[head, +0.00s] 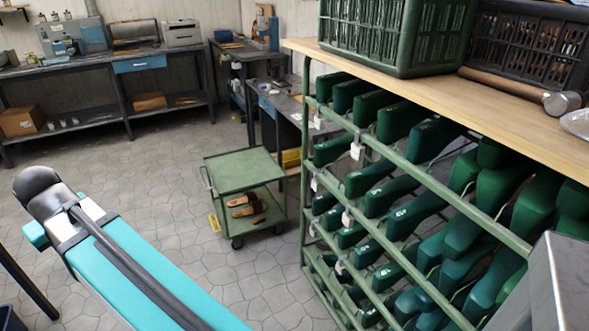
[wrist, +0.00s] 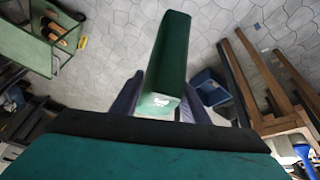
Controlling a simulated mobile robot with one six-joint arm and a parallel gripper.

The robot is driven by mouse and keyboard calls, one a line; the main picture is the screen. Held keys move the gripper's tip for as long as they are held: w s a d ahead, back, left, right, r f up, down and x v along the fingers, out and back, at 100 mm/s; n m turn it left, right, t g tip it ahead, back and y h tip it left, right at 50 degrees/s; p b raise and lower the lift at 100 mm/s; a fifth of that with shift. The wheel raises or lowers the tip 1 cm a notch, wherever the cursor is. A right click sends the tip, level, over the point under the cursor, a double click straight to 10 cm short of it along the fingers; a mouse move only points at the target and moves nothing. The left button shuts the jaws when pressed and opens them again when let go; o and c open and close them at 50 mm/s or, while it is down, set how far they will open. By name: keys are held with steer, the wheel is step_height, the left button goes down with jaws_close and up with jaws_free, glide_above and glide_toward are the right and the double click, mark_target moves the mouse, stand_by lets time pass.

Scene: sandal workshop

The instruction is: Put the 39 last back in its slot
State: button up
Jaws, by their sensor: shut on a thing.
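A dark green last (wrist: 170,60) with a small white mark is held in the wrist view; the mark is too small to read. My gripper (wrist: 157,103) is shut on its near end, a finger on each side, and the last points away from the gripper. In the head view my teal arm reaches in at the lower left; the gripper's fingers and the held last do not show there. The green rack (head: 303,160) at the right holds rows of green lasts with white marks. White tags hang on its rails. I cannot tell which slot is empty.
A green trolley (head: 245,180) with brown sandals on its lower shelf stands on the floor left of the rack. Workbenches (head: 90,65) line the back wall. The floor between is open.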

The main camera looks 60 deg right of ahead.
steer(key=s+d+f+m+g+h+p, duration=0.15)
steer(key=d+m, duration=0.25)
steer(key=d, duration=0.7)
steer(key=s+d+m+h, duration=0.15)
steer(key=d+m, duration=0.25)
steer(key=d, duration=0.8)
steer(key=s+d+f+m+h+p, duration=0.1)
steer(key=d+m+h, duration=0.2)
steer(key=d, duration=0.8)
steer(key=s+d+f+m+g+p, duration=0.1)
steer(key=s+d+m+g, duration=0.3)
steer(key=s+d, duration=0.7)
steer(key=s+d+f+m+g+h+p, duration=0.1)
steer(key=s+d+m+g, duration=0.3)
steer(key=d, duration=1.4)
steer(key=s+m, duration=0.3)
steer(key=s, duration=0.3)
steer(key=shift+s+d+f+h+p, duration=0.3)
steer(key=shift+s+d+f+p, duration=0.05)
steer(key=shift+d, duration=0.05)
steer(key=shift+s+d, duration=0.1)
steer(key=shift+d, duration=0.15)
steer(key=s+d+f+p, duration=0.1)
steer(key=s+d+p, duration=0.1)
steer(key=s+d, duration=0.2)
steer(key=s+d+p, duration=0.2)
steer(key=s+d, duration=0.3)
steer(key=d, duration=0.5)
steer(key=shift+s+d+f, duration=0.2)
steer(key=shift+d+f, duration=0.15)
